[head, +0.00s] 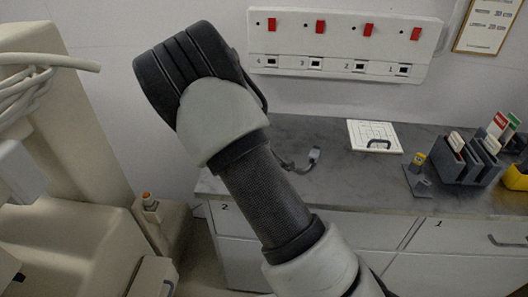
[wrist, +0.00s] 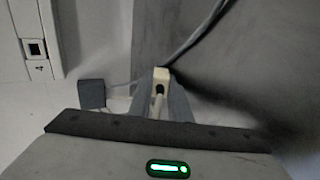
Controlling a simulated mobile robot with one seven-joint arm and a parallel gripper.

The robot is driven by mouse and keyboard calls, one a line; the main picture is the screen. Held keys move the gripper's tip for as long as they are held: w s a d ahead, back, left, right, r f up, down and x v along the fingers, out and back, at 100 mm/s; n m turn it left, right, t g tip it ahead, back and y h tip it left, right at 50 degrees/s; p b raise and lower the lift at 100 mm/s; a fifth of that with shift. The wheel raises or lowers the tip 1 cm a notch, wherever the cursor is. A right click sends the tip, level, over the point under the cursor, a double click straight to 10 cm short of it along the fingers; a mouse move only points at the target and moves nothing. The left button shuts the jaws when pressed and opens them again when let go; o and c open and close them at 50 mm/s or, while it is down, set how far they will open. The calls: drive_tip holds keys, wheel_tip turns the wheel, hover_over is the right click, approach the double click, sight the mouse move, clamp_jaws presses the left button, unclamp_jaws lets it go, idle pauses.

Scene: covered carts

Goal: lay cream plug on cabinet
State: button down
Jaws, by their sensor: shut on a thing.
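In the wrist view my gripper (wrist: 161,88) is shut on the cream plug (wrist: 161,75), which sits between the fingertips. A grey cable runs up and to the right from near the plug. The cabinet (head: 345,180) stands against the wall in the head view, with a dark grey top and pale drawers marked 2 and 1. In the head view my arm's bulky wrist hides my gripper and the plug. Whether the plug touches anything cannot be told.
A wall panel (head: 335,68) carries several red switches above numbered sockets; one socket (wrist: 35,48) shows in the wrist view. On the cabinet top lie a grey connector (head: 314,156), a white board (head: 360,137) and a dark organiser (head: 463,163). Bare top lies in front of the board.

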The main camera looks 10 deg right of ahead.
drive_tip(key=shift+s+f+b, duration=0.2)
drive_tip(key=shift+s+f, duration=0.1)
drive_tip(key=shift+f, duration=0.35)
drive_tip(key=shift+s+f+b, duration=0.2)
drive_tip(key=shift+s+f, duration=0.05)
drive_tip(key=shift+f, duration=0.35)
drive_tip(key=c, duration=1.7)
unclamp_jaws()
drive_tip(key=shift+o, duration=0.7)
drive_tip(key=p+v, duration=0.1)
drive_tip(key=v, duration=0.3)
drive_tip(key=r+v, duration=0.1)
drive_tip(key=v, duration=0.3)
drive_tip(key=w+p+v, duration=0.1)
drive_tip(key=v, duration=0.4)
drive_tip(key=shift+a+r+p, duration=0.1)
drive_tip(key=shift+r+p, duration=0.2)
drive_tip(key=shift+p, duration=0.05)
drive_tip(key=p+v, duration=0.2)
drive_tip(key=p, duration=0.2)
drive_tip(key=p+v, duration=0.2)
drive_tip(key=p, duration=0.3)
drive_tip(key=shift+s+r, duration=0.2)
drive_tip(key=shift+r, duration=0.2)
